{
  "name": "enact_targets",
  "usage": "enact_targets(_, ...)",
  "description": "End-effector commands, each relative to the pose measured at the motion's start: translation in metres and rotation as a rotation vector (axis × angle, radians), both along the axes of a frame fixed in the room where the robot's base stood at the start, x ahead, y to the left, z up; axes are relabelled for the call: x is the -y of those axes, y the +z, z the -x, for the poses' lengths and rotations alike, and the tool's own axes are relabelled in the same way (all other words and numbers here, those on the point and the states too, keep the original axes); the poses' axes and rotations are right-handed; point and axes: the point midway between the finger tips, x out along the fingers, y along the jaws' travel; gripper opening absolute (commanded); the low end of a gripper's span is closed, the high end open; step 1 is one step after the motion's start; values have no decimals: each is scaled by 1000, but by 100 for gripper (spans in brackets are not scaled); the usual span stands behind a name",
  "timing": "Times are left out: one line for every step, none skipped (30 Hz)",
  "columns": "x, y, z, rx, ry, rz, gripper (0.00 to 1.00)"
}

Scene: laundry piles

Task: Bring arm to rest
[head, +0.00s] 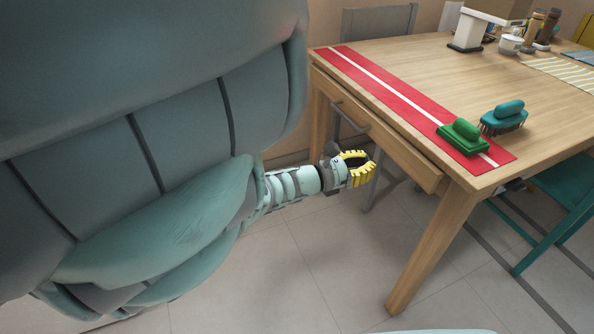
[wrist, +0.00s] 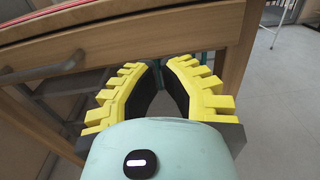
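My gripper (head: 372,168), with yellow ridged fingers, is at the end of my pale teal arm (head: 290,186). In the head view it hangs in front of the wooden table's drawer side, below the tabletop. In the wrist view the gripper (wrist: 158,66) has its fingertips drawn together, with no object seen between them. The table's wooden edge (wrist: 120,32) lies just beyond the tips. Whether the fingers touch the table is unclear.
A drawer handle (head: 350,118) sticks out near my gripper. A teal chair (head: 565,205) stands at the right. The floor in front is clear.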

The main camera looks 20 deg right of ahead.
Motion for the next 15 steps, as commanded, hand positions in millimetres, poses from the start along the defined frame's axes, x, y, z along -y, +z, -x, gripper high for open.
enact_targets(-21,4,-11,-4,37,-2,0)
enact_targets(-27,4,-11,-4,37,-3,0)
enact_targets(-34,3,-11,-2,36,-3,0)
enact_targets(-38,3,-10,-2,35,-1,0)
enact_targets(-42,3,-10,-2,33,0,0)
enact_targets(-47,2,-10,-2,33,0,0)
enact_targets(-51,1,-10,-2,34,-1,0)
enact_targets(-54,1,-10,-2,34,-2,0)
enact_targets(-56,0,-10,-1,34,-2,0)
enact_targets(-58,0,-10,-1,33,-2,0)
enact_targets(-59,0,-10,0,33,-2,0)
enact_targets(-61,0,-10,0,33,-2,0)
enact_targets(-61,-1,-10,0,33,-2,0)
enact_targets(-62,-1,-10,1,33,-2,0)
enact_targets(-62,-1,-10,1,33,-1,0)
